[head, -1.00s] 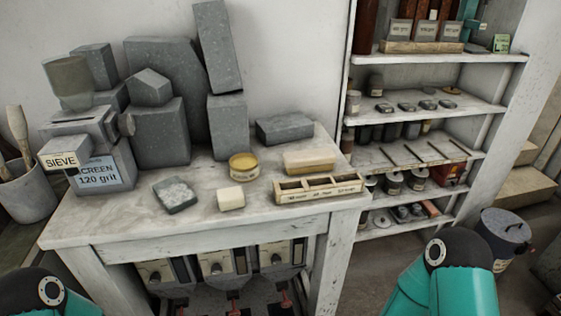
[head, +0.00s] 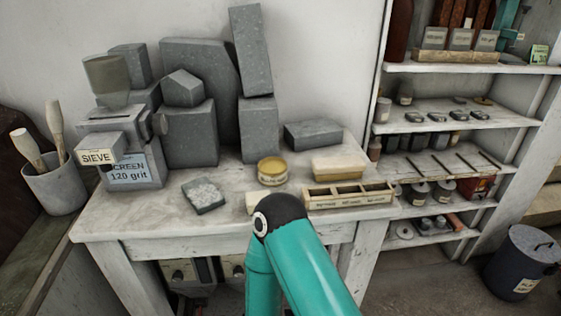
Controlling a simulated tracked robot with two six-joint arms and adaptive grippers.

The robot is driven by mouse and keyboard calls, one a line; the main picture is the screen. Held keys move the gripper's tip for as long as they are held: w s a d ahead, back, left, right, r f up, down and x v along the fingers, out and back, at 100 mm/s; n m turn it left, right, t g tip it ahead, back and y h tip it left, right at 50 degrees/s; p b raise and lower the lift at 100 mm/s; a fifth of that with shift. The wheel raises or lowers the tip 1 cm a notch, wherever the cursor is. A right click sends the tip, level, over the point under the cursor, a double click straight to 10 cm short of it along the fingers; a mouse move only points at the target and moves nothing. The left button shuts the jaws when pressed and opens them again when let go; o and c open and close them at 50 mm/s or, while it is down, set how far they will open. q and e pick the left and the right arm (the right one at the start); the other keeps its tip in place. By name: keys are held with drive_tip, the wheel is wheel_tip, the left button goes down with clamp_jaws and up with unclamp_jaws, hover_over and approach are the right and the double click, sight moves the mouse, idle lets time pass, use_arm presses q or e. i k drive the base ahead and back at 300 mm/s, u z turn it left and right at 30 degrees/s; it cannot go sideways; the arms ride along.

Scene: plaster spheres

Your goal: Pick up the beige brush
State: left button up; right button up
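A beige block-shaped piece (head: 338,168), pale on top with a yellower lower band, lies on the bench behind the divided wooden tray; it looks like the beige brush, but bristles cannot be made out. Two long pale-handled tools (head: 55,128) stand in a grey pot at the left; their lower ends are hidden. One of my teal arms, apparently the right, rises from the bottom centre, its black joint in front of the bench edge. Neither gripper shows in the head view, so what they hold cannot be seen.
The worn white bench (head: 150,212) carries grey stone blocks, a sieve box (head: 135,165), a yellow-topped tin (head: 272,171), a grey slab (head: 203,196), a small cream block (head: 253,202) partly hidden by my arm, and the divided tray (head: 350,200). Shelves (head: 455,112) and a dark bin (head: 522,262) stand right.

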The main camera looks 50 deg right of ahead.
sight(334, 168)
drive_tip(key=z, duration=0.6)
drive_tip(key=i, duration=0.15)
drive_tip(key=u, duration=0.6)
drive_tip(key=k, duration=0.55)
drive_tip(key=z, duration=0.8)
drive_tip(key=i, duration=0.55)
drive_tip(key=u, duration=0.1)
drive_tip(key=k, duration=0.5)
drive_tip(key=z, duration=0.15)
